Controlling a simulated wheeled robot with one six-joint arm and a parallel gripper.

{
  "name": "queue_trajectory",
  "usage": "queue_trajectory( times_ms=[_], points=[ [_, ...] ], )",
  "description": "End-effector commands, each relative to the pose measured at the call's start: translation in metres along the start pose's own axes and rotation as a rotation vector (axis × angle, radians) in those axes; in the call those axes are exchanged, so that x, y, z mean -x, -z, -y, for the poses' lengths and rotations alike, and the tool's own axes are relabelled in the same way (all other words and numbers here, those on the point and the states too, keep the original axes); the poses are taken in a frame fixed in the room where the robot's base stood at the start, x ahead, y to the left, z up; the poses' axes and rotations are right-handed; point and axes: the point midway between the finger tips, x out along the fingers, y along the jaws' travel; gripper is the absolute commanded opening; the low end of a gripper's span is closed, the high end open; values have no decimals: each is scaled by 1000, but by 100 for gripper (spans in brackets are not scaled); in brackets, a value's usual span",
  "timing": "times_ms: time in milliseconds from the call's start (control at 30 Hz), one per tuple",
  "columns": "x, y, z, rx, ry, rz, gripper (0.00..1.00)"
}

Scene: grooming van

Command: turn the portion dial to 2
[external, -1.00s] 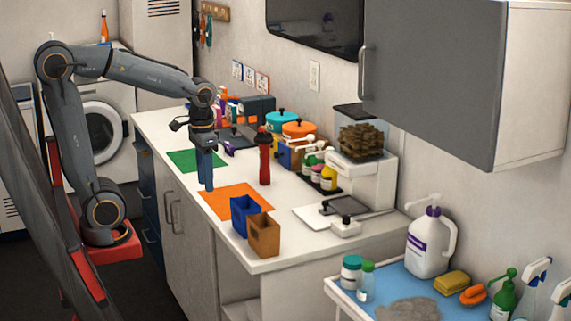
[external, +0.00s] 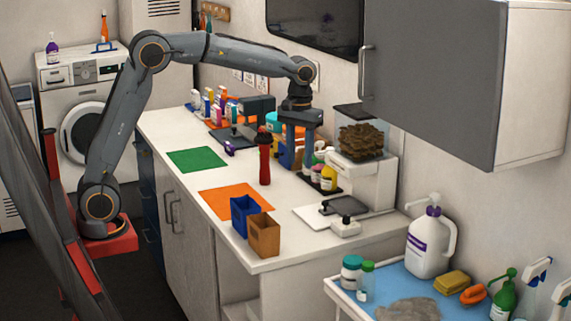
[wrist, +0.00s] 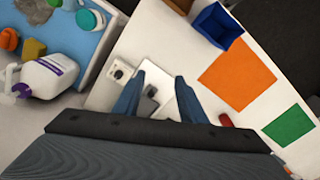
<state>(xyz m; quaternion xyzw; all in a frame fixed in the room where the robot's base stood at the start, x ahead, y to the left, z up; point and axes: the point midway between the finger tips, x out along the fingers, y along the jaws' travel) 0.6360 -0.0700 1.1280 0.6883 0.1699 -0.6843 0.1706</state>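A white dispenser (external: 375,180) with a clear hopper of brown pieces (external: 360,141) stands at the right end of the counter. No portion dial or numbers can be made out on it. A small white box with a dark knob (external: 346,226) sits in front of it; it also shows in the wrist view (wrist: 120,72). I cannot tell whether this knob is the dial. My gripper (external: 298,165) points down above the back of the counter, left of the dispenser, apart from it. Its blue fingers are apart and empty in the wrist view (wrist: 158,92), with a dark plate (wrist: 148,103) beyond them.
A red bottle-like item (external: 264,160) stands left of my gripper. Small bottles (external: 328,175) and coloured pots stand close by. Blue (external: 243,216) and brown bins (external: 264,236) are at the front edge. A grey wall cabinet (external: 430,75) overhangs at right. The green (external: 196,160) and orange mats (external: 234,201) are clear.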

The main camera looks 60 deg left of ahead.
Motion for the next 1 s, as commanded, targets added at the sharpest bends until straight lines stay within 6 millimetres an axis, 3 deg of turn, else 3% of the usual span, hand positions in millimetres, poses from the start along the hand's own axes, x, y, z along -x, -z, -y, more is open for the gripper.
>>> queue_trajectory(
  times_ms=[33,200,400,667,833,1000],
  points=[
    [-5,13,-18,32,2,3,38],
    [-21,47,-67,154,3,5,38],
    [-37,66,-100,243,3,5,38],
    [-50,77,-122,302,4,5,38],
    [-86,76,-120,301,6,7,38],
    [-103,76,-120,300,5,7,38]
  ],
)
